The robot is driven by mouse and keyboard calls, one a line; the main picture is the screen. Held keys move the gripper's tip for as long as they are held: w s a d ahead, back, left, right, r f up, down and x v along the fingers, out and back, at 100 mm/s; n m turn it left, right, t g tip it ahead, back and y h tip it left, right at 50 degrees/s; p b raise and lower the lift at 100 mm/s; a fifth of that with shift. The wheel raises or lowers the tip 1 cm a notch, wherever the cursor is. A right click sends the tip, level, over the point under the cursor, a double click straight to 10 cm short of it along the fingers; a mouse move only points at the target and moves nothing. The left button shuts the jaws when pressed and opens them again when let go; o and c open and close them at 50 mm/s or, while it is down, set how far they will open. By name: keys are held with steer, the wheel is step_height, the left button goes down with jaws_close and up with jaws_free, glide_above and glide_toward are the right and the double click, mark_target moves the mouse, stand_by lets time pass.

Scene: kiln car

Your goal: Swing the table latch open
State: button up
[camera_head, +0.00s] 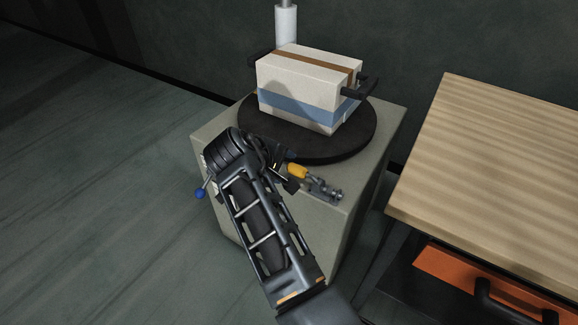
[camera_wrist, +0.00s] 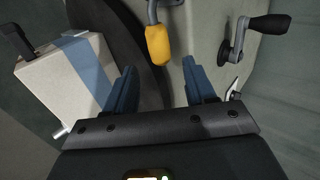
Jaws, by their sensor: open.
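The table latch has a yellow grip (camera_head: 298,171) and a grey metal body (camera_head: 325,189). It sits on the pale cabinet top, at the front edge of the dark round table (camera_head: 350,146). In the wrist view the yellow grip (camera_wrist: 158,43) hangs on a grey bent bar, just beyond and between my fingertips. My gripper (camera_head: 288,172) is open beside the grip, with its two blue fingers (camera_wrist: 159,75) apart and nothing between them. Whether a finger touches the grip cannot be told. My arm hides part of the cabinet front.
A white mold with blue and brown bands (camera_head: 305,85) stands on the round table. A black-handled crank (camera_wrist: 268,27) is on the cabinet side. A blue-knobbed lever (camera_head: 200,194) shows left of my arm. A wooden bench (camera_head: 500,150) stands right, above an orange drawer (camera_head: 450,270).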

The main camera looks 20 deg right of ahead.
mark_target(291, 169)
steer(key=shift+x, duration=2.6)
steer(key=shift+c, duration=0.5)
steer(key=shift+s, duration=0.1)
jaws_close()
